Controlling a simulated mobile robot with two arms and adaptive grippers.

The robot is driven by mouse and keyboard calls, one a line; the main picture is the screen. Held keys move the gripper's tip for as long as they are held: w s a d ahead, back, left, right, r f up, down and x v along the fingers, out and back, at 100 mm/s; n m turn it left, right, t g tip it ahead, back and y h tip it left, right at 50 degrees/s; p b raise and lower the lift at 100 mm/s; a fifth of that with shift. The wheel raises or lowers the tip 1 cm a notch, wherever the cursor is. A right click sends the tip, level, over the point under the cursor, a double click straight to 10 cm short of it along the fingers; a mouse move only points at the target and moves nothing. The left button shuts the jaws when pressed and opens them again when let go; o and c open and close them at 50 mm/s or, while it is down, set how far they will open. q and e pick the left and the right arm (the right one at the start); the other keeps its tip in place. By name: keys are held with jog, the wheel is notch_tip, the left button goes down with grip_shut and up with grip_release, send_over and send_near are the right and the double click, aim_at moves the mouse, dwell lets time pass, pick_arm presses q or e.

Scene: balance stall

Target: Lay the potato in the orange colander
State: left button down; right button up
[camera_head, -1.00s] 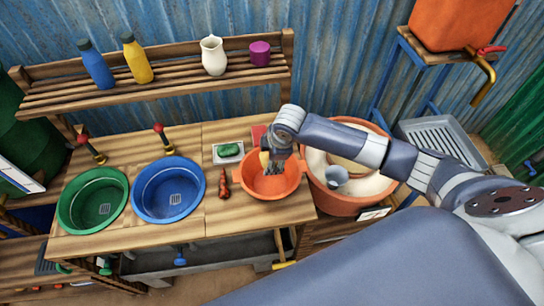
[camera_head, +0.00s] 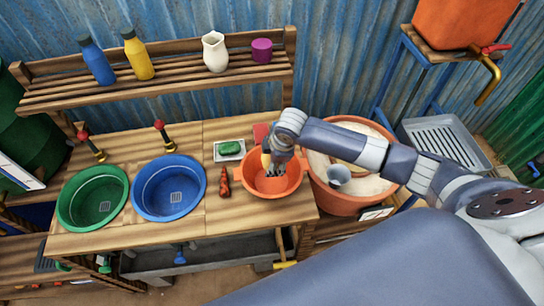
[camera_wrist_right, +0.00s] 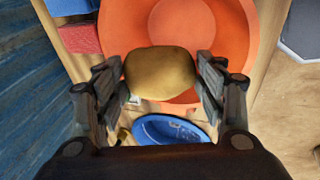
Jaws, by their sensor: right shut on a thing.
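The potato (camera_wrist_right: 160,75) is yellow-brown and sits between the two fingers of my right gripper (camera_wrist_right: 160,82) in the right wrist view. That gripper is shut on it. In the head view my right gripper (camera_head: 273,165) points down over the orange colander (camera_head: 287,187), and a small part of the potato (camera_head: 265,161) shows beside the fingers. The colander also fills the upper middle of the right wrist view (camera_wrist_right: 225,35), behind the potato. I cannot tell whether the potato touches the colander's bottom. My left gripper is in neither view.
A green sponge on a dish (camera_head: 229,150) and a red block (camera_head: 261,133) are behind. Blue (camera_head: 169,188) and green (camera_head: 93,198) basins are at left. A large terracotta tub (camera_head: 345,200) stands at right.

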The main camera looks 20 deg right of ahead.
jog(key=shift+f+b, duration=1.4)
jog(key=shift+f, duration=1.35)
jog(key=shift+f+b, duration=1.55)
jog(key=shift+f, duration=1)
jog(key=o, duration=1.2)
jog(key=shift+c, duration=0.2)
jog(key=v, duration=1.2)
